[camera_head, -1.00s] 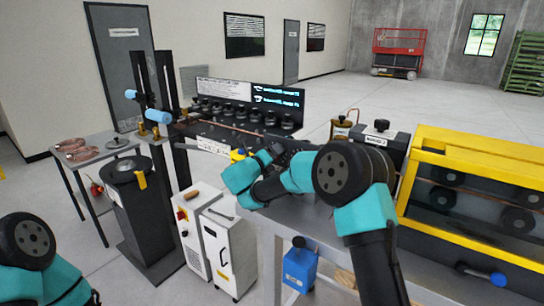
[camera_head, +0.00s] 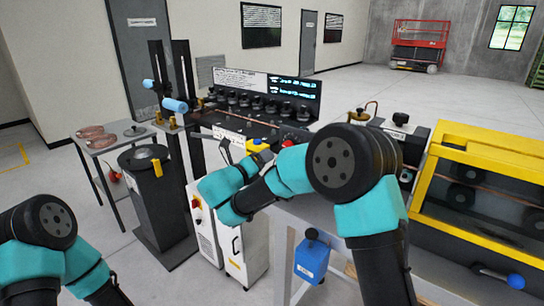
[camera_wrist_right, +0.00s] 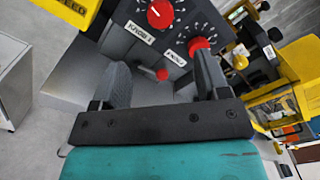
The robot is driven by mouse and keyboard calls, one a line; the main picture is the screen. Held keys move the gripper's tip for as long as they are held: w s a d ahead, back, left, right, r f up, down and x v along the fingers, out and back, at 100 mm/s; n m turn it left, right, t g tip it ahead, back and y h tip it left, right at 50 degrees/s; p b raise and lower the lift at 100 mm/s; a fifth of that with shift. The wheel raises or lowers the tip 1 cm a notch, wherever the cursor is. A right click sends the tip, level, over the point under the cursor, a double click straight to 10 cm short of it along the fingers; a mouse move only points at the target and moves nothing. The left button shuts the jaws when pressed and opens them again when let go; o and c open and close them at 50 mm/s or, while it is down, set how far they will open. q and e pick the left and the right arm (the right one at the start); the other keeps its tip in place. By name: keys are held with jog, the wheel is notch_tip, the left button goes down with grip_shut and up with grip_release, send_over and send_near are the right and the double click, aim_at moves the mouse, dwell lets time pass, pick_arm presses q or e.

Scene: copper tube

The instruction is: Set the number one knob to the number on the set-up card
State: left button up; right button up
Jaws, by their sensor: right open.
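In the right wrist view, the number one knob (camera_wrist_right: 160,14) is a red dial on a dark panel, beside a label reading KNOB 1 (camera_wrist_right: 141,32). Its scale is too small to read. A second red knob (camera_wrist_right: 199,45) with its own label sits to the right. My right gripper (camera_wrist_right: 160,64) is open and empty, its two fingers pointing at the panel, apart from the number one knob. In the head view it is hidden by my right arm. A white printed sheet (camera_head: 242,79) stands behind the bench machine; I cannot tell whether it is the set-up card. My left gripper is out of view.
A smaller red-tipped part (camera_wrist_right: 162,75) shows between the fingers. A yellow guarded machine (camera_head: 480,165) stands at the right. A lit display (camera_head: 294,87) is beside the sheet. A side table (camera_head: 112,136) with copper coils is at the left. A blue box (camera_head: 312,258) is below the bench.

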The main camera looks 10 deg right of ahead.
jog(key=shift+v, duration=1.75)
